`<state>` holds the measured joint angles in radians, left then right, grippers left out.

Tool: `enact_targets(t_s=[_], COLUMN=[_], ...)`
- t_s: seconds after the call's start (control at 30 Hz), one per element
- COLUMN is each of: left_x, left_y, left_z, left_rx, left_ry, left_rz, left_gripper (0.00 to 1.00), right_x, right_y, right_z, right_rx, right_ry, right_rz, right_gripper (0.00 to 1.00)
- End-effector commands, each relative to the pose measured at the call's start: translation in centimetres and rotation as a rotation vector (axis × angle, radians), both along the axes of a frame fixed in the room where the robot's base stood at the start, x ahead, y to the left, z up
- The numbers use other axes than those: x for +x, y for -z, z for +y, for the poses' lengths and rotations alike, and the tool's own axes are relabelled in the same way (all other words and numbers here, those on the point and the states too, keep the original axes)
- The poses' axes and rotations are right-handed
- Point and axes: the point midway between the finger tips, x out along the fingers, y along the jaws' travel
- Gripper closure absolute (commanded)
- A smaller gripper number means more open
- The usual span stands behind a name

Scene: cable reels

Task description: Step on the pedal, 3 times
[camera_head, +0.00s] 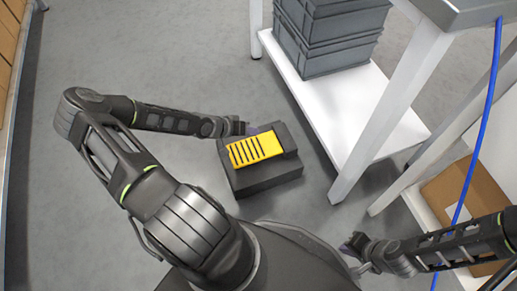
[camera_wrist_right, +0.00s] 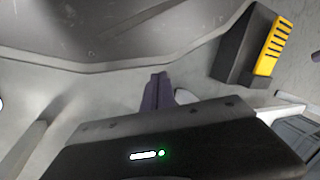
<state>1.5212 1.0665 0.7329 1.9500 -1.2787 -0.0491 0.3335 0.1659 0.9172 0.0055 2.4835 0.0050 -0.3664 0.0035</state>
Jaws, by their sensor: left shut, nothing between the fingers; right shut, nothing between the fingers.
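The pedal is a yellow plate with black slots (camera_head: 256,149) on a dark grey block-shaped base (camera_head: 268,178) on the floor, in the middle of the head view. It also shows in the right wrist view as a yellow plate (camera_wrist_right: 272,47) at the upper right. My left gripper (camera_head: 250,130) is shut and empty at the far edge of the pedal; I cannot tell whether it touches. My right gripper (camera_head: 350,243) is at the lower right of the head view, apart from the pedal. Its fingers (camera_wrist_right: 158,92) are shut with nothing between them in the right wrist view.
A white-framed bench with a lower shelf (camera_head: 352,110) stands right of the pedal, with grey crates (camera_head: 325,40) on it. A blue cable (camera_head: 484,110) hangs at the right, near a cardboard box (camera_head: 468,190). The floor left of the pedal is clear.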

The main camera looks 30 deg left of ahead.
Motion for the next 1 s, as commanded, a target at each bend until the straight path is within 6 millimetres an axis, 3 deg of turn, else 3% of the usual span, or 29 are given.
enact_targets(t_s=[0.47, 1.0], left_x=[0.0, 0.0], left_y=[1.2, 7.7], left_z=[-0.1, 0.0], left_rx=[0.000, 0.000], left_ry=[0.001, 0.001], left_rz=[-0.001, -0.002], left_gripper=[1.00, 1.00], right_x=[0.1, 1.1], right_y=[1.2, 7.2], right_z=[0.0, 0.1], right_rx=[-0.002, -0.005], right_ry=[0.004, 0.016], right_rz=[-0.004, -0.029], right_gripper=[1.00, 1.00])
